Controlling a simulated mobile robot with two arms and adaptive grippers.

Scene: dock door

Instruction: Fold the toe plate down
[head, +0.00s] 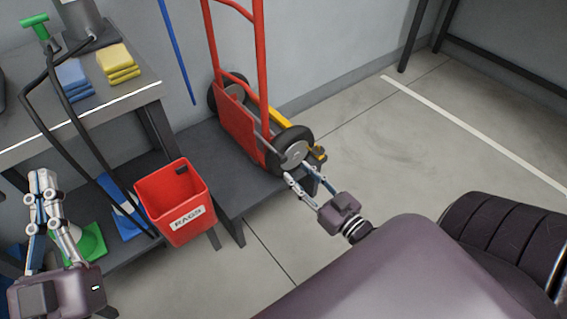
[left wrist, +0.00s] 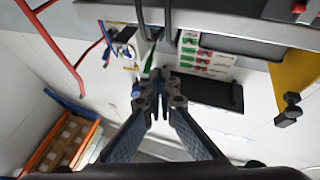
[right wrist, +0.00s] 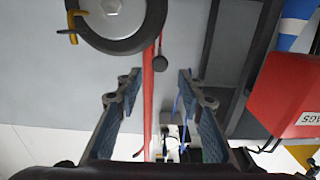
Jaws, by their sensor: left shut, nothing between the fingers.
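A red hand truck (head: 262,60) stands upright on a low dark platform. Its red toe plate (head: 238,122) appears folded up against the frame, between two black wheels (head: 294,148). My right gripper (head: 303,178) is near the closer wheel, fingers apart and empty. In the right wrist view, a narrow red edge (right wrist: 148,110) lies in line with the gap between its fingers (right wrist: 159,82); I cannot tell if they touch it. A wheel (right wrist: 115,18) shows beyond. My left gripper (head: 43,182) is shut and empty at the lower left, away from the hand truck; its closed tips show in the left wrist view (left wrist: 158,85).
A red rags bin (head: 173,200) stands left of the dark platform (head: 225,180). A bench (head: 130,95) holds yellow cloths (head: 118,62) and blue cloths (head: 73,78). A yellow bar (head: 268,112) lies along the truck's wheels. The floor to the right is clear.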

